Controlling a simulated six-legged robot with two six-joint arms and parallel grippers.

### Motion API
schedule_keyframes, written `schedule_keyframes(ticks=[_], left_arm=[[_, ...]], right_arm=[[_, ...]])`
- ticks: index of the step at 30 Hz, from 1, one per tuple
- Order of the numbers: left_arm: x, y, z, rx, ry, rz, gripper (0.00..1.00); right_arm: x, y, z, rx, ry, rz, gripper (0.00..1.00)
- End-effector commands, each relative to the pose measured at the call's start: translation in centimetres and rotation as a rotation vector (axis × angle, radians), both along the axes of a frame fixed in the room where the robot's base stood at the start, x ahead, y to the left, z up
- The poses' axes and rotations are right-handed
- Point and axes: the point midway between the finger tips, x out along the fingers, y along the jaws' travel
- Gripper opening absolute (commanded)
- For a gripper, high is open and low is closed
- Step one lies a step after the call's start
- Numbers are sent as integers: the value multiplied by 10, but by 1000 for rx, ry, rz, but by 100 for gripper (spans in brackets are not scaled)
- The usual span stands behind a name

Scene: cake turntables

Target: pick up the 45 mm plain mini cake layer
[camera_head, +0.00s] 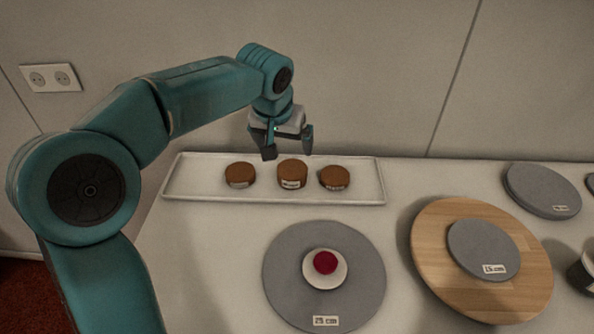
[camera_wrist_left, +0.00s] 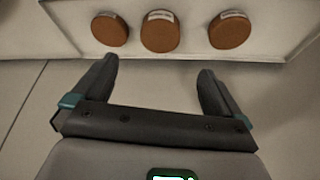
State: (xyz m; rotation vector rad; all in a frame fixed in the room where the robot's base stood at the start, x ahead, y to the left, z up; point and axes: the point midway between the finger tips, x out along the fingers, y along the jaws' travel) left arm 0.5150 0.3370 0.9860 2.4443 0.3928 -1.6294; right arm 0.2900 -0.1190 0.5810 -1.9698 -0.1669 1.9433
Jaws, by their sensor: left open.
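Three small brown mini cake layers stand in a row on a white tray (camera_head: 365,196): a left one (camera_head: 240,174), a middle one (camera_head: 291,173) and a right one (camera_head: 334,178). Each has a pale label, too small to read. In the left wrist view they show as a left (camera_wrist_left: 110,30), a middle (camera_wrist_left: 160,33) and a right layer (camera_wrist_left: 229,31). My left gripper (camera_head: 289,152) is open and empty, above the tray's back side near the middle layer. In the left wrist view the fingertips (camera_wrist_left: 156,68) are apart, short of the layers. My right gripper is not in view.
A grey turntable (camera_head: 285,270) marked 25 cm bears a white disc with a red ball. A wooden board (camera_head: 430,250) bears a grey disc (camera_head: 480,245) marked 15 cm. Another grey disc (camera_head: 542,190) lies at the right. The wall (camera_head: 380,80) stands close behind the tray.

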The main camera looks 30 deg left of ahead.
Motion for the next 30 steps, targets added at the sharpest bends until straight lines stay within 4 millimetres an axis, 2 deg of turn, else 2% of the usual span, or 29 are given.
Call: schedule_keyframes(ticks=[6, 12, 19, 25, 30], left_arm=[[13, 5, -50, -2, 7, -1, 100], [28, 9, -85, -1, 4, -1, 100], [38, 11, -101, -1, 3, -1, 100], [55, 17, -129, -1, 5, -2, 100], [61, 19, -141, 0, 1, -2, 100]], right_arm=[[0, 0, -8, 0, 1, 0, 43], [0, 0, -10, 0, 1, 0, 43], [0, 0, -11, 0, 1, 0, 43], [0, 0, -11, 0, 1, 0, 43], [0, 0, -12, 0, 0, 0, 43]])
